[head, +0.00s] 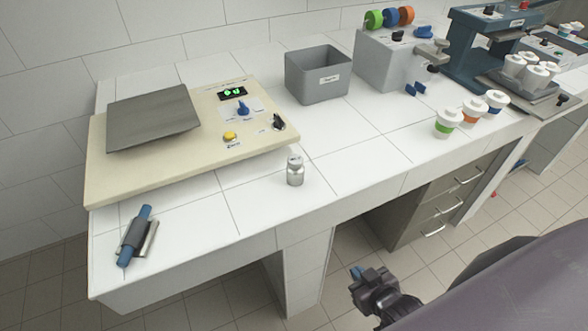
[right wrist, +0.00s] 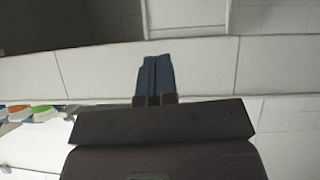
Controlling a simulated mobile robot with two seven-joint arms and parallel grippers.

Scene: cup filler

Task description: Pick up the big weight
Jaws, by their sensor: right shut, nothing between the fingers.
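The weight (head: 295,171) is a small silvery metal cylinder with a narrower, lighter top. It stands upright on the white tiled bench (head: 375,168), in front of the beige scale. No second weight shows clearly for comparing size. My right gripper (head: 356,272) is low at the lower right of the head view, off the bench's front side and well apart from the weight. In the right wrist view its blue fingers (right wrist: 154,80) are together with nothing between them. The weight does not show in the right wrist view. My left gripper is not in view.
A beige scale (head: 165,170) with a grey plate (head: 153,118) is at the left. A blue-handled tool (head: 135,236) lies at the front left. A grey bin (head: 318,77) stands behind. Several white cups (head: 448,123) stand at the right. Bench around the weight is clear.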

